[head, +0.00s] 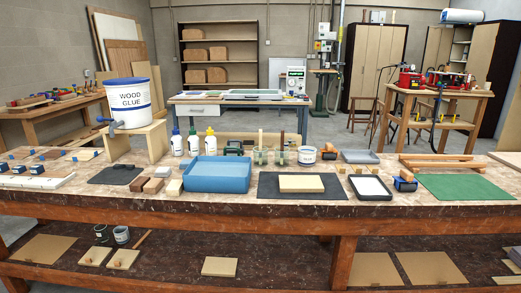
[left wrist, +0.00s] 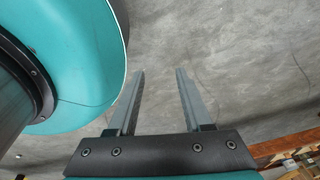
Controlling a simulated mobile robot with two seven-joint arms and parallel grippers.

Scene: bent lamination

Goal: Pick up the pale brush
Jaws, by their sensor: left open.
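What looks like the pale brush (head: 260,137) stands upright in a glass jar (head: 260,156) at the back middle of the workbench in the head view. A darker brush (head: 282,139) stands in the jar beside it. The bristles are too small to make out. My left gripper (left wrist: 160,85) shows in the left wrist view, open and empty, with a plain grey surface beyond its fingers. Neither gripper shows in the head view, and the brush does not show in the left wrist view.
A blue tray (head: 217,185) and a dark mat with a pale board (head: 301,183) lie in front of the jars. White glue bottles (head: 193,142) stand to the left, a grey tin (head: 307,155) to the right. A wood glue bucket (head: 127,97) sits on a stand at the left.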

